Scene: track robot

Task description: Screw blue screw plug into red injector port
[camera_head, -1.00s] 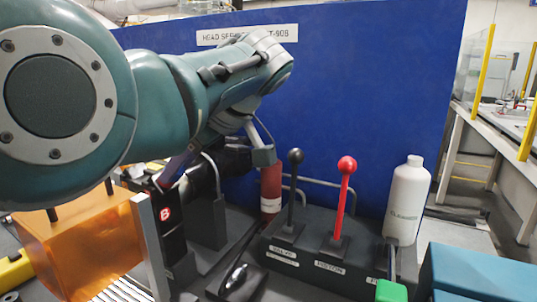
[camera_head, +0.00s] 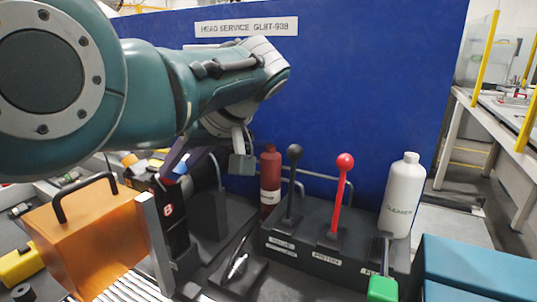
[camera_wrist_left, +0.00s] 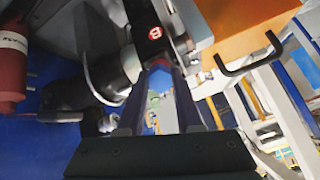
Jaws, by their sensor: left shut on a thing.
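My left gripper (camera_head: 178,166) reaches down to a black block with a red B label at left centre in the head view. In the left wrist view its two dark fingers (camera_wrist_left: 158,95) are shut on a small blue plug (camera_wrist_left: 159,76). The blue plug (camera_head: 180,168) is partly hidden by a finger in the head view. The plug is close to the black block (camera_wrist_left: 147,22), but I cannot tell whether they touch. My right gripper is not in view.
An orange box with a black handle (camera_head: 95,245) stands left of the black block. A dark red bottle (camera_head: 270,180), a black lever (camera_head: 292,185), a red lever (camera_head: 340,195) and a white cleaner bottle (camera_head: 403,195) stand to the right. A blue panel (camera_head: 370,80) rises behind.

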